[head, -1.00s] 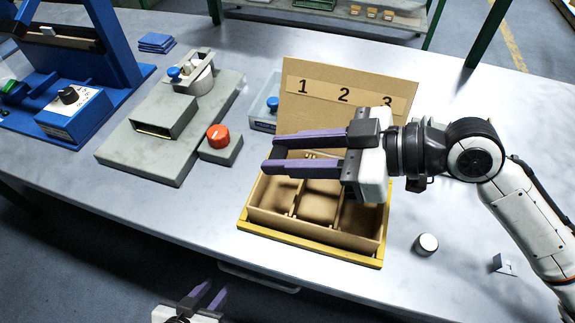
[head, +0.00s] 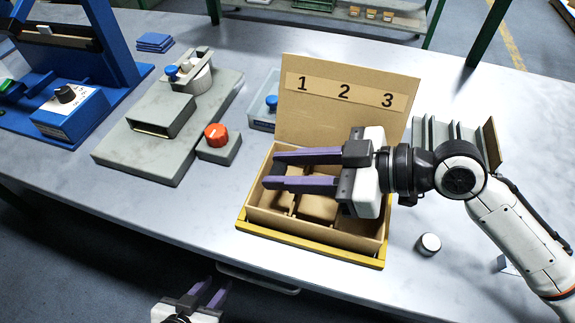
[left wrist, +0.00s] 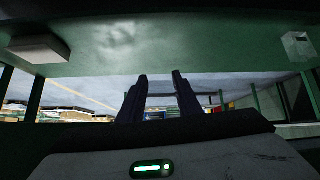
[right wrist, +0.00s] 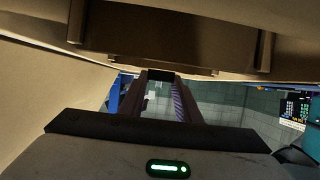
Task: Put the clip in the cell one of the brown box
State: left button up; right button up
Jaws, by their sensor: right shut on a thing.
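The brown box (head: 383,258) stands on the table with its numbered back panel upright, labelled 1, 2 and 3 from left to right. My right gripper (head: 269,170) reaches in from the right, low over the box, its fingertips above the left cell under number 1. In the right wrist view a small dark piece, apparently the clip (right wrist: 160,75), is pinched between its fingertips. The clip cannot be made out in the head view. My left gripper (head: 212,290) is open and empty, in front of the table's near edge; its parted fingers also show in the left wrist view (left wrist: 157,85).
A grey fixture (head: 165,115) with a red knob (head: 216,134) stands left of the box. A clear tray (head: 262,112) sits behind the box's left side. A grey rack (head: 440,135) and a round white-topped piece (head: 429,243) are to the right. The table's front left is clear.

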jog(key=o, duration=1)
jog(key=shift+r+p, duration=0.4)
jog(key=shift+r, duration=0.2)
jog(key=shift+b+v, duration=0.9)
jog(key=shift+v, duration=5.15)
